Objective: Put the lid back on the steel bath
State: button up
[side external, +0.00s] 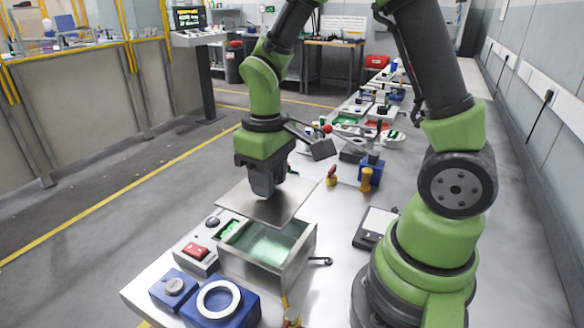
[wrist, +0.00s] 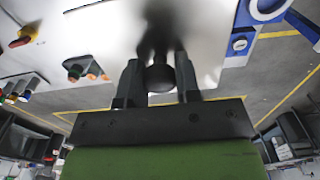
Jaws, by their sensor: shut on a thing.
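The steel bath (side external: 296,265) stands open near the front of the bench, with pale green liquid inside. The lid (side external: 233,196) is a flat steel plate held roughly level above the bath's far side. The near part of the bath is uncovered. My gripper (side external: 266,192) is above the lid, shut on its knob. In the wrist view my gripper (wrist: 158,82) has its two fingers on either side of the dark round knob (wrist: 159,77), and the lid's bright surface (wrist: 208,40) fills the area beyond. The exact gap between lid and bath rim is hard to tell.
A control box with a red switch (side external: 196,250) adjoins the bath's left side. Blue blocks, one with a white ring (side external: 219,299), stand in front. A hooked rod (side external: 320,261) sticks out at the right. A small scale (side external: 376,225) and yellow-handled tools (side external: 366,179) lie to the right and beyond.

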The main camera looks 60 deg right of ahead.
jog(key=shift+s+a, duration=0.1)
jog(key=shift+a, duration=0.45)
notch_tip(320, 180, down, 7)
jog(key=shift+r, duration=0.2)
jog(key=shift+f, duration=0.5)
dwell(2.0)
jog(key=o, duration=1.5)
jog(key=shift+r, duration=0.1)
jog(key=shift+r, duration=3.45)
